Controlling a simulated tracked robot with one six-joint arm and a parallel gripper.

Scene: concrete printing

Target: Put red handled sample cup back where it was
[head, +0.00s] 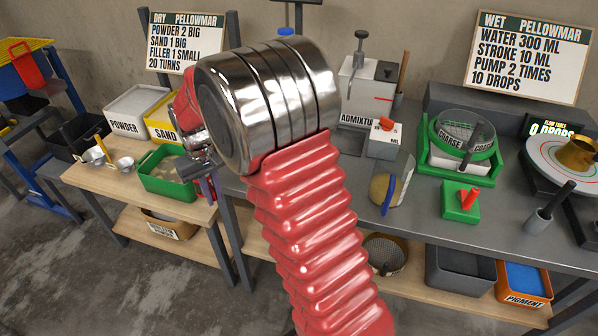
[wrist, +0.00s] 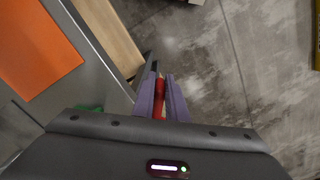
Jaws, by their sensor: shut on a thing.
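The red handle (wrist: 159,97) of the sample cup lies between the two purple fingers of my gripper (wrist: 161,78) in the wrist view. The fingers are shut on it. I see only a narrow red strip; the cup's bowl cannot be made out. In the head view my gripper (head: 208,190) is mostly hidden behind my own arm, near the gap between the wooden table and the grey bench. The cup cannot be made out there. In the wrist view bare floor shows beyond the fingertips.
The wooden table (head: 90,180) holds small scoops (head: 95,156), a green tray (head: 168,186), a powder box (head: 135,112) and a sand box (head: 162,130). The grey bench (head: 350,185) carries an admixture unit (head: 362,85), a green sieve stand (head: 430,160) and a flow table (head: 545,165).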

